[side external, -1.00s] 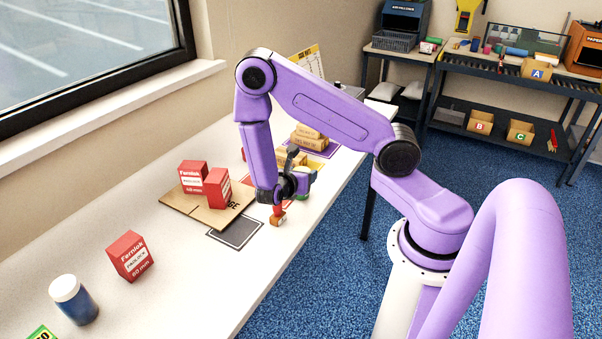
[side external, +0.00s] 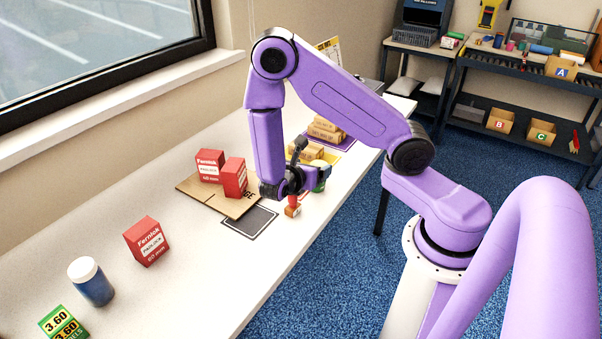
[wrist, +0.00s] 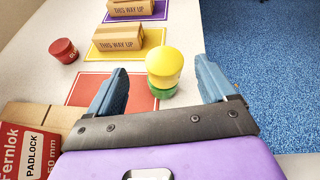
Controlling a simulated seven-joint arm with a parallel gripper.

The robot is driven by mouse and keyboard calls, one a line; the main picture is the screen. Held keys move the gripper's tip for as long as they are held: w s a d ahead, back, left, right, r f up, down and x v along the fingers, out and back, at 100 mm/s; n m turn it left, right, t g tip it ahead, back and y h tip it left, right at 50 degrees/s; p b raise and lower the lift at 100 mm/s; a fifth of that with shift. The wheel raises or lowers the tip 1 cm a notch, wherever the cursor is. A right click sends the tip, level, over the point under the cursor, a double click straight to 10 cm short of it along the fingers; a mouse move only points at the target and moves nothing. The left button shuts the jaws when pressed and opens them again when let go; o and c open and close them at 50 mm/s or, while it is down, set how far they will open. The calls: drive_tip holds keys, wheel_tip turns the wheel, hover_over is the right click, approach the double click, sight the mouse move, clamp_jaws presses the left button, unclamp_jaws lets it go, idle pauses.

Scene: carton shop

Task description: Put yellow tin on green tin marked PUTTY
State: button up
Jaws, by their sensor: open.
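In the wrist view the yellow tin (wrist: 164,62) sits on top of the green tin (wrist: 162,93), whose visible part is a small green strip below it. The PUTTY marking cannot be read. The stack stands between the spread fingers of my gripper (wrist: 160,70), with a gap showing on both sides. In the side view my gripper (side external: 301,178) is low over the table, and a green tin (side external: 321,178) shows just right of it. The yellow tin is mostly hidden there by my gripper.
A red tin (wrist: 63,50) stands left of the stack. Cartons lie on yellow (wrist: 104,48) and purple mats behind; a red mat (wrist: 90,88) is nearer. Red padlock boxes (side external: 235,176) stand on cardboard at left. A small red-orange object (side external: 292,210) is near the table's front edge.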

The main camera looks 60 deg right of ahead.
drive_tip(key=w+v, duration=0.1)
drive_tip(key=v, duration=0.5)
drive_tip(key=s+a+r+m+y, duration=0.4)
drive_tip(key=s+y, duration=0.3)
drive_tip(key=s, duration=0.3)
drive_tip(key=s+a+r+m+g+y, duration=0.1)
drive_tip(key=s+a+r+m+y, duration=0.2)
drive_tip(key=s, duration=0.7)
wheel_tip(320, 180, up, 4)
drive_tip(key=a+y, duration=0.2)
drive_tip(key=y, duration=0.1)
drive_tip(key=shift+a+f+m+y, duration=0.25)
drive_tip(key=shift+a+m+y, duration=0.15)
